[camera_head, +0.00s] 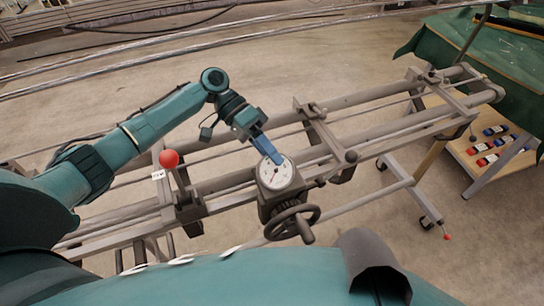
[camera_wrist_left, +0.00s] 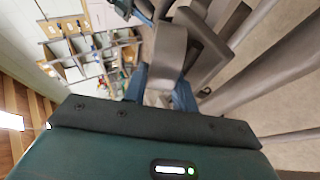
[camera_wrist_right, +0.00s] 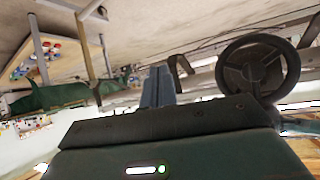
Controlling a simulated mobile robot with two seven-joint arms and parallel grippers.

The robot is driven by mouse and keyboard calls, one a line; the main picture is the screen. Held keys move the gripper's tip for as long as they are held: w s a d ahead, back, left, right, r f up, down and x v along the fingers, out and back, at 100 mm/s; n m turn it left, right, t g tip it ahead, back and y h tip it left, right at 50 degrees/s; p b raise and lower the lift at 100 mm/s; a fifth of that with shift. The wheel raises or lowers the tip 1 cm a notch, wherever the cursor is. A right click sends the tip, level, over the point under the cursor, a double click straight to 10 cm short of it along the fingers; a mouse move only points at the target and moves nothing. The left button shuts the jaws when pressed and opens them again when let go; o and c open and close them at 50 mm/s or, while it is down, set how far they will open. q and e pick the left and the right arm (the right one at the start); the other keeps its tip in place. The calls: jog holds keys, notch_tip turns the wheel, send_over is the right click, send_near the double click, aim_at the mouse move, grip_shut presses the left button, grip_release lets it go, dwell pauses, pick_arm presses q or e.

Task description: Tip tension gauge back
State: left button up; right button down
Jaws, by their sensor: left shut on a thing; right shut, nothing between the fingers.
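The tension gauge (camera_head: 275,174) has a round white dial on a dark grey box on the loom's frame rails, with its face up toward the head camera. My left gripper (camera_head: 273,157) reaches down to the gauge's far edge. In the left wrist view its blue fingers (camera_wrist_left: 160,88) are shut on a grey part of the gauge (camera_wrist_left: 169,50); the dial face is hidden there. My right gripper (camera_wrist_right: 158,86) shows only in its own wrist view, where its blue fingers are shut together and empty.
A handwheel (camera_head: 292,222) sits just in front of the gauge and also shows in the right wrist view (camera_wrist_right: 258,68). A red ball knob (camera_head: 169,158) stands to the left. Long rails (camera_head: 380,97) run across. A wooden shelf with small coloured items (camera_head: 466,155) is at right.

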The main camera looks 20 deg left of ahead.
pick_arm(q)
jog(key=shift+w+a+f+h, duration=0.1)
jog(key=shift+w+f+h, duration=0.1)
jog(key=shift+h, duration=0.1)
jog(key=shift+r+g, duration=0.15)
jog(key=shift+g, duration=0.15)
pick_arm(e)
jog(key=shift+w+a+r, duration=0.2)
jog(key=shift+a+r, duration=0.05)
jog(key=shift+r, duration=0.15)
pick_arm(q)
jog(key=o, duration=1)
jog(key=shift+c, duration=0.2)
pick_arm(e)
jog(key=shift+f, duration=0.15)
pick_arm(q)
jog(key=shift+a, duration=0.1)
pick_arm(e)
jog(key=shift+f, duration=0.1)
